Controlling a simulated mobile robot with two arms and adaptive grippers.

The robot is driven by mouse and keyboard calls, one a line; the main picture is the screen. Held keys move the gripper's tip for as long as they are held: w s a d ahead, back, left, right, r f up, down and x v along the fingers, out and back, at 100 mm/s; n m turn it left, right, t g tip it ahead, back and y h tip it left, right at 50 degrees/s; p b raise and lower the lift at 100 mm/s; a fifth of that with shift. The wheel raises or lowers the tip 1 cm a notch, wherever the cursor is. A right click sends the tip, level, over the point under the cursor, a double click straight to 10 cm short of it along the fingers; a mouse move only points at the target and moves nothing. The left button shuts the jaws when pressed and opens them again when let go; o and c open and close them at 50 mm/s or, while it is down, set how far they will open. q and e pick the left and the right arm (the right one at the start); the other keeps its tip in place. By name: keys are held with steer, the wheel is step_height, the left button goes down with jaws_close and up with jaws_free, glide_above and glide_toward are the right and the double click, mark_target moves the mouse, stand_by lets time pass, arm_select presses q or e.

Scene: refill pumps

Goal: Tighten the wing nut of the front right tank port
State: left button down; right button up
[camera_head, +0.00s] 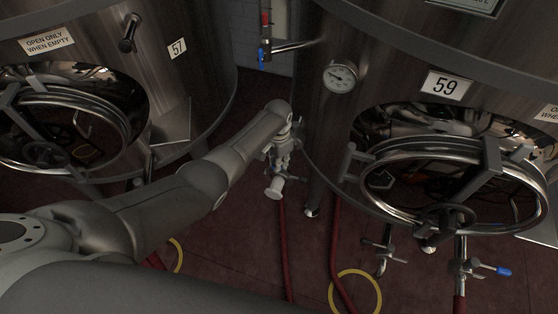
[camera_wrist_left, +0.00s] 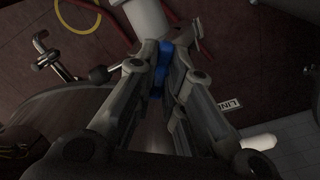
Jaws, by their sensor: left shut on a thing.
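In the head view my left arm reaches across to the lower left side of the tank marked 59 (camera_head: 310,110). My left gripper (camera_head: 281,148) is beside a pale pipe fitting (camera_head: 274,188) there. In the left wrist view my left gripper (camera_wrist_left: 160,62) is shut on a blue piece (camera_wrist_left: 158,78), just below a pale round pipe (camera_wrist_left: 148,18). I cannot tell whether this blue piece is the wing nut or a valve handle. My wrist and fingers hide much of the port. My right gripper is not in view.
The tank marked 57 (camera_head: 205,90) stands at the left. Round hatches with handwheels (camera_head: 448,220) jut out from both tanks. A valve with a blue handle (camera_head: 500,271) is at the lower right. Red hoses (camera_head: 285,255) and a yellow ring (camera_head: 379,295) are on the dark red floor.

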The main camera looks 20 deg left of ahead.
arm_select(q)
steer(key=m, duration=0.5)
steer(key=shift+m, duration=0.3)
steer(key=shift+m+b, duration=0.4)
steer(key=shift+m, duration=1.7)
steer(key=c, duration=1.5)
jaws_free()
steer(key=shift+r, duration=0.15)
step_height(320, 180, up, 12)
steer(key=shift+a+f, duration=0.1)
